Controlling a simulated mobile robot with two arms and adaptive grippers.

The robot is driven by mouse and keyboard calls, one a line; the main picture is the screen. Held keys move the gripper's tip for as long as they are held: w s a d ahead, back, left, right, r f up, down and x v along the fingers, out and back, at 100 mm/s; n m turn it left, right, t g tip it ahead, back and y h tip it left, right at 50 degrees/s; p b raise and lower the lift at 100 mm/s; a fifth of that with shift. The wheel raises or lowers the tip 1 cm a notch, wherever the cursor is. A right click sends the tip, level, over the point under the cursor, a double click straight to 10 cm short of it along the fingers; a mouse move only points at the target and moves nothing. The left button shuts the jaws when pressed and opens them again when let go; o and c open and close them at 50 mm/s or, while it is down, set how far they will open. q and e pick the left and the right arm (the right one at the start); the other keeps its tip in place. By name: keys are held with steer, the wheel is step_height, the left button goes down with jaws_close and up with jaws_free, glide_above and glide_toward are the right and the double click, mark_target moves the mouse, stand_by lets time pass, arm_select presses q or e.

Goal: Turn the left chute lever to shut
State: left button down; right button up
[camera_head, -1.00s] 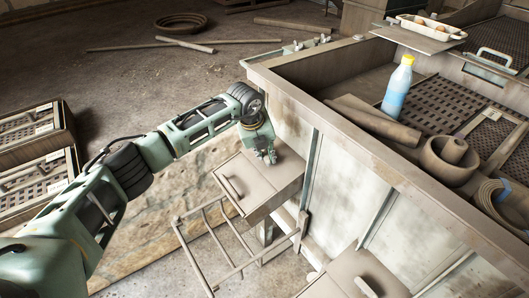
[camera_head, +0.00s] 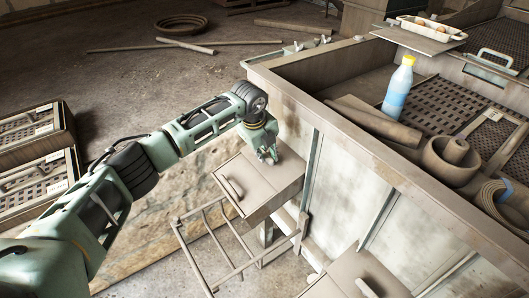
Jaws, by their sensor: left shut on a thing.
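The left chute (camera_head: 262,185) is a tan box on the side of the large bench, with a dark bar handle (camera_head: 231,188) on its front. My left gripper (camera_head: 268,157) is at the top of this chute, close to the bench wall, pointing down. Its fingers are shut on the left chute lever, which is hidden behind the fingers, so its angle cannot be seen. A second chute (camera_head: 345,272) with a pale lever (camera_head: 367,288) is at the bottom edge. My right gripper is not in view.
The bench rim (camera_head: 365,140) rises right beside my left gripper. A metal frame (camera_head: 205,240) stands below the left chute. On the bench are a blue bottle (camera_head: 397,88) and a round pulley (camera_head: 450,158). Crates (camera_head: 38,150) stand at the left.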

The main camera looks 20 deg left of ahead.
arm_select(q)
steer(key=shift+r, duration=0.1)
steer(key=c, duration=1.7)
jaws_free()
steer(key=v, duration=1.2)
steer(key=shift+a, duration=0.1)
